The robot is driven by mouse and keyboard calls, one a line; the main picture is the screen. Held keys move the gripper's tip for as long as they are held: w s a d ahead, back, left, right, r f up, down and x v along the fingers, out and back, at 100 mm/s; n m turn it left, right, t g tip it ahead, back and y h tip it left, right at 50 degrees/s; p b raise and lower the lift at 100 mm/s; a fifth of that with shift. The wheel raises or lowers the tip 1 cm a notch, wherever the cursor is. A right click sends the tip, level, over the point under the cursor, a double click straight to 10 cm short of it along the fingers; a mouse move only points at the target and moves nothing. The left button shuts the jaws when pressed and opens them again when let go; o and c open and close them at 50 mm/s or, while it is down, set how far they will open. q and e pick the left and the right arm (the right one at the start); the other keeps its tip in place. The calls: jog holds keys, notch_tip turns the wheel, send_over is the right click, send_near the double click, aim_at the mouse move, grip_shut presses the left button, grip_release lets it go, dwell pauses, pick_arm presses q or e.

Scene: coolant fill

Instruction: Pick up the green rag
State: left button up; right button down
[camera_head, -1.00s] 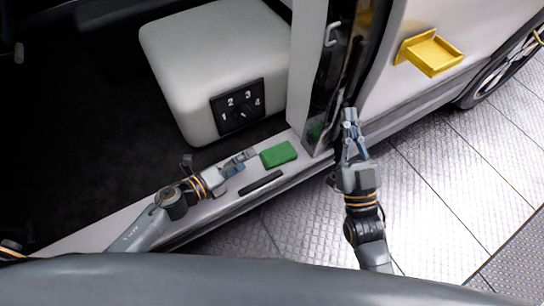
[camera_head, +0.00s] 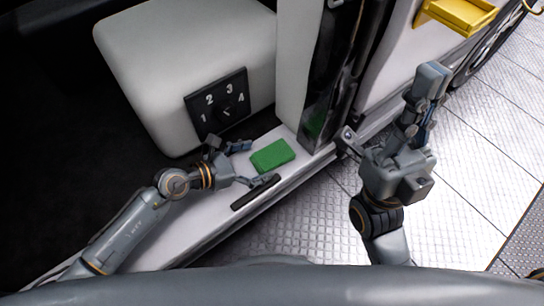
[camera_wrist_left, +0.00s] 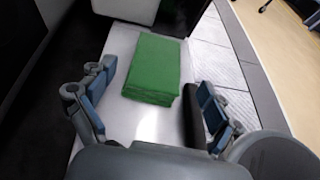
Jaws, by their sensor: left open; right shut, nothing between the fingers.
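The green rag (camera_head: 272,156) lies folded flat on the white door sill (camera_head: 172,236). In the left wrist view the rag (camera_wrist_left: 153,68) sits ahead of my fingers, roughly centred between them. My left gripper (camera_head: 258,163) is open, with its fingertips just left of the rag and nothing held. Its spread fingers also show in the left wrist view (camera_wrist_left: 150,105). My right gripper (camera_head: 432,80) is shut and empty, raised to the right of the door pillar, away from the rag.
A black strip (camera_head: 255,192) lies on the sill just in front of the rag. A white box with a numbered black dial (camera_head: 219,103) stands behind the sill. A yellow tray (camera_head: 459,14) is on the vehicle's side.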

aim_at(274, 153)
pick_arm(q)
jog(key=b+x, duration=0.2)
jog(key=x, duration=0.3)
jog(key=shift+w+d, duration=0.15)
jog(key=shift+w, duration=0.2)
jog(key=shift+c, duration=0.2)
jog(key=c, duration=1.2)
